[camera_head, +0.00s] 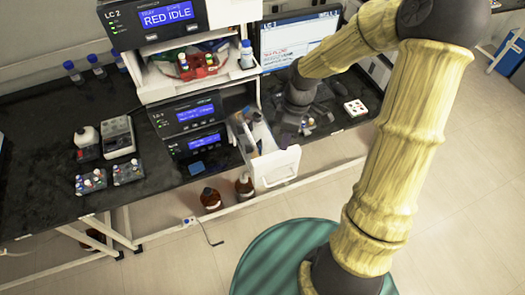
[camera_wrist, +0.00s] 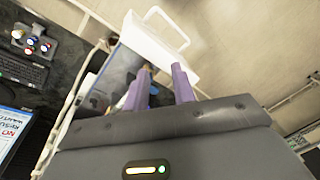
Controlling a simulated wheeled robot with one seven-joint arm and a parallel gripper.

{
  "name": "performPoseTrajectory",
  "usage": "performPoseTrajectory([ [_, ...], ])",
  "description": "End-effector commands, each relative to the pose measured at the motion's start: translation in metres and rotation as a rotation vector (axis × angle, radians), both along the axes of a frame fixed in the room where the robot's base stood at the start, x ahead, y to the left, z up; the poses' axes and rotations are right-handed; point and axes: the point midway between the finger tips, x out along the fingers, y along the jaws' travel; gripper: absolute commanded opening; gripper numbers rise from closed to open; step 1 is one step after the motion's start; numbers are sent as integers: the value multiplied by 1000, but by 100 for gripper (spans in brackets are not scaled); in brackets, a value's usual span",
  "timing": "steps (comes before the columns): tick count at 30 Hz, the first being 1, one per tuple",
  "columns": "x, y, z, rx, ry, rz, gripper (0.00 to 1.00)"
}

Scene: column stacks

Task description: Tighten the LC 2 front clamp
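I cannot make out the front clamp for certain. My gripper (camera_wrist: 160,78) shows two purple fingers, apart with nothing seen between them. They point towards an open drawer with a white front (camera_wrist: 150,40). In the head view, my dark wrist is right of the stack, above that drawer (camera_head: 276,167), and its fingers are not clear.
A lower unit (camera_head: 186,115) with blue displays is under the bay. The drawer juts out over the floor. Brown bottles (camera_head: 210,198) stand below it. A monitor (camera_head: 298,38) is behind my arm. Vial racks (camera_head: 90,181) sit on the black bench (camera_head: 40,140) at left.

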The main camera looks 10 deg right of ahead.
Motion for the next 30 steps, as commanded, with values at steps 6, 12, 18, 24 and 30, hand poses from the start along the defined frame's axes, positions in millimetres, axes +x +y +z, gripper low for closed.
performPoseTrajectory([
  [6, -38, -14, -11, -152, -70, -477, 26],
  [12, -68, -28, -6, -144, -174, -945, 26],
  [18, -85, -35, 0, -79, -216, -1220, 26],
  [24, -87, -36, 1, -71, -217, -1252, 26],
  [30, -86, -36, 1, -72, -217, -1249, 26],
])
